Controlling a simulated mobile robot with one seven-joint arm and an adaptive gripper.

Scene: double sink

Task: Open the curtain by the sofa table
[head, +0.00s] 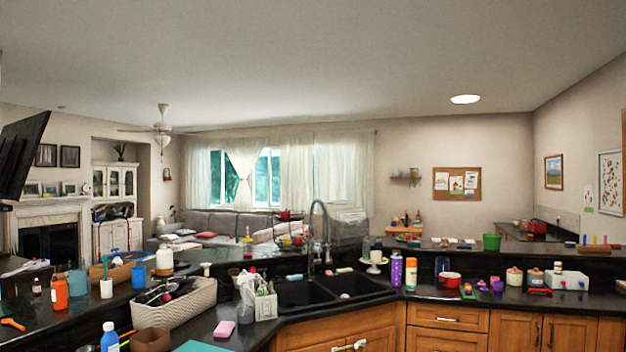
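In the head view, white sheer curtains (341,170) hang across the window on the far wall, behind the sofa. The panels at the left end and at the right are drawn over the glass. A narrower panel (243,168) hangs between two uncovered panes (268,180) that show green outside. A grey sofa (228,222) stands below the window. A sofa table cannot be made out clearly; a small wooden table (404,229) with bottles stands right of the sofa. My gripper is not in view.
A dark kitchen counter with a double sink (318,290) and tall faucet (324,225) lies between me and the living room. Baskets (180,302), bottles and cups crowd the counter. A raised ledge runs behind it. The floor beyond is hidden.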

